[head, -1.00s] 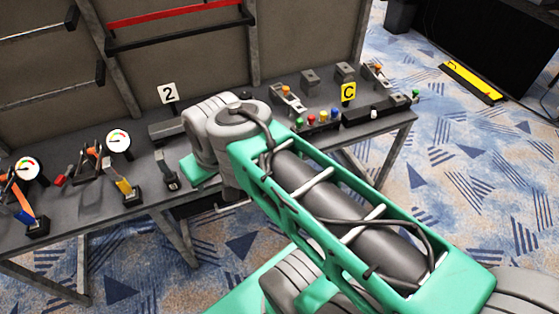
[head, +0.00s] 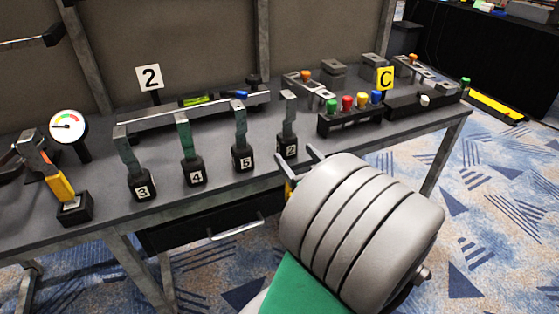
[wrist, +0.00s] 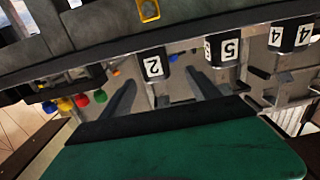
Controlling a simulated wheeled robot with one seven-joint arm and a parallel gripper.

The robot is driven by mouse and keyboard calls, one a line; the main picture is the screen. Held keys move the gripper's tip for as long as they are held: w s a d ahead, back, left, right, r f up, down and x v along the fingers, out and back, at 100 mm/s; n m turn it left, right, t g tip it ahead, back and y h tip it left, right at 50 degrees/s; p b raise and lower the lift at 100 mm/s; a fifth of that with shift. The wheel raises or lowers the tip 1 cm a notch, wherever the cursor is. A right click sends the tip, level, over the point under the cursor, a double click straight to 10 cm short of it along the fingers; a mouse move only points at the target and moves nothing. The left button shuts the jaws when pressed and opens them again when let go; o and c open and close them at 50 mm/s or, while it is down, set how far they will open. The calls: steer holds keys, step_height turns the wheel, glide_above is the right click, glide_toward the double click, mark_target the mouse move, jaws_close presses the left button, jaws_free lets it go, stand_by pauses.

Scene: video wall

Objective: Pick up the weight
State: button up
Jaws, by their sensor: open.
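Black weights with number labels stand upright near the table's front edge, each with a metal bar rising from it. In the head view they are weight 3 (head: 142,187), weight 4 (head: 194,172), weight 5 (head: 243,157) and weight 2 (head: 288,146). My gripper (head: 300,172) is open and empty, just in front of weight 2. My wrist hides part of its fingers. In the wrist view, the scene is upside down. Weight 2 (wrist: 153,66) shows near the gap between my gripper's dark fingers (wrist: 163,94); contact cannot be told. Weight 5 (wrist: 222,50) is beside it.
A long metal rail (head: 200,110) runs behind the weights. A black box with coloured buttons (head: 350,122) stands to their right. A gauge (head: 68,127) and a tool with a yellow handle (head: 60,186) are on the left. A drawer (head: 205,228) is under the tabletop.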

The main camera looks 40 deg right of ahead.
mark_target(291, 145)
steer(key=x, duration=0.7)
steer(key=shift+w+d, duration=0.15)
steer(key=shift+d, duration=0.3)
jaws_close()
stand_by(0.4)
steer(key=shift+r, duration=0.1)
